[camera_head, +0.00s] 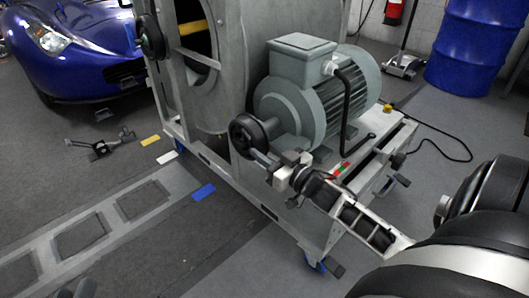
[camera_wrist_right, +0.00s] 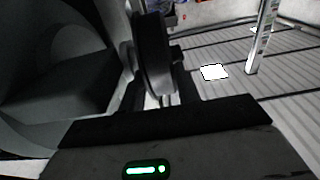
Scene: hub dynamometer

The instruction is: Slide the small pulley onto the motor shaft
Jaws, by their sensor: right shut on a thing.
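The small pulley (camera_head: 246,136) is a dark disc in front of the near end of the grey-green motor (camera_head: 300,95). My right gripper (camera_head: 262,158) reaches in from the right and is shut on the pulley at its lower right. In the right wrist view the pulley (camera_wrist_right: 153,55) stands edge-on beyond the dark gripper body. The motor shaft is largely hidden behind the pulley, so I cannot tell whether the pulley is around it or just in front of it. Part of my left gripper (camera_head: 76,289) shows at the bottom left edge, too cut off to judge.
The motor sits on a pale wheeled bench (camera_head: 385,150) beside a tall grey housing (camera_head: 215,75), which carries another dark wheel (camera_head: 150,37). A black cable (camera_head: 345,100) loops down the motor's right side. A blue car (camera_head: 70,50) and blue drum (camera_head: 475,45) stand behind.

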